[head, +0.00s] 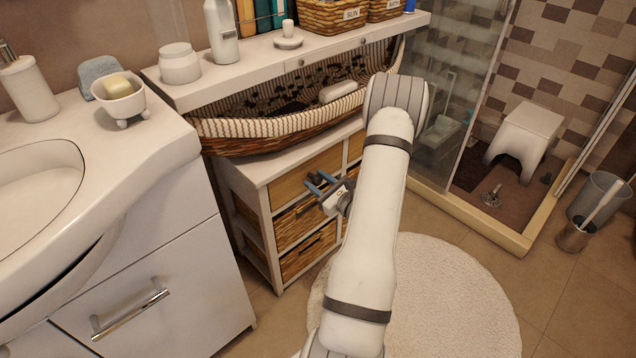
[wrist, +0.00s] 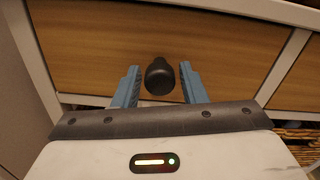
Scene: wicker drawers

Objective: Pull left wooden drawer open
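The left wooden drawer (head: 290,190) is the light wood front at the top left of the white cabinet, above the wicker drawers. In the wrist view its plain wood front (wrist: 100,55) fills the left of the picture. A dark round knob (wrist: 159,77) shows there between my gripper's two blue fingers (wrist: 158,84). The fingers are apart, with a gap on each side of the knob. In the head view my gripper (head: 319,184) is at the drawer front, and it hides the knob. Whether the drawer stands slightly out cannot be told.
Wicker drawers (head: 300,222) sit below. A large striped basket (head: 260,128) rests on the cabinet top, under a white shelf (head: 240,75). The sink cabinet (head: 165,285) stands close on the left. A round white rug (head: 450,290) covers the floor in front.

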